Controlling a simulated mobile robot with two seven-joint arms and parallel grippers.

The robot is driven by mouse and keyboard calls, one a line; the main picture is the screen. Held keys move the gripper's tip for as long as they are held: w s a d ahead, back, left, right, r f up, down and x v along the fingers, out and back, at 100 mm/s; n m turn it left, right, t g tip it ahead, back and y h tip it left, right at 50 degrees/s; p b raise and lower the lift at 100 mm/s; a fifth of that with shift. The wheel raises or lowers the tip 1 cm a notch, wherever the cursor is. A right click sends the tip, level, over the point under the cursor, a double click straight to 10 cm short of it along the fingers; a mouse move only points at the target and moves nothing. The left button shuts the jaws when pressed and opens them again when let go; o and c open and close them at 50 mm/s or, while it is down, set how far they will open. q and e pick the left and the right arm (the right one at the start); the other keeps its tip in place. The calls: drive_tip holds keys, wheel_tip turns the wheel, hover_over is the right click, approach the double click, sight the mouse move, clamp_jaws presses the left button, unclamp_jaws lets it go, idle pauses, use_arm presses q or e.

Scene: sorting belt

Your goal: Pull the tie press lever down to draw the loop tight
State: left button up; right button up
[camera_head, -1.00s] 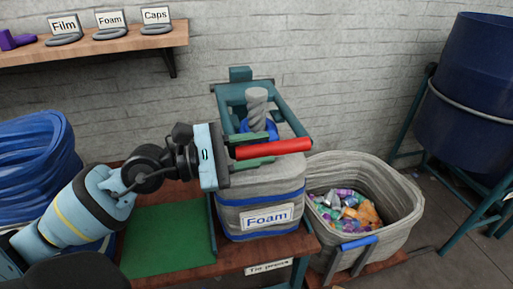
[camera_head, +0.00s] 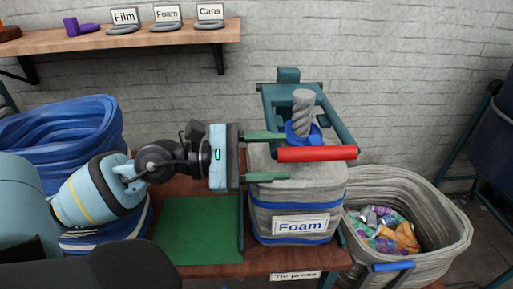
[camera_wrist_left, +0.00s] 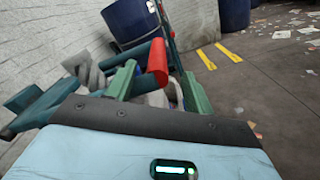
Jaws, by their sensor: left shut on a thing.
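The tie press (camera_head: 340,128) is a teal frame over a grey Foam sack (camera_head: 262,212). Its lever ends in a red handle (camera_head: 318,153), in front of the sack's twisted neck (camera_head: 303,103). A blue loop (camera_head: 292,134) sits around the neck's base. My left gripper (camera_head: 278,156) is at the handle's left end, shut on it, with one green finger above and one below; some gap shows around the handle. The left wrist view shows the red handle (camera_wrist_left: 157,62) between the fingers (camera_wrist_left: 160,88). My right gripper is not in view.
A grey bin (camera_head: 450,232) of coloured scrap stands right of the press. A green mat (camera_head: 198,230) lies on the wooden bench at left, with a blue ribbed tub (camera_head: 65,130) beyond it. A wall shelf (camera_head: 150,38) holds labelled rings.

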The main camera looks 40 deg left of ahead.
use_arm(q)
drive_tip(key=v, duration=0.3)
drive_tip(key=shift+s+f, duration=0.1)
drive_tip(key=shift+s, duration=0.05)
idle(0.6)
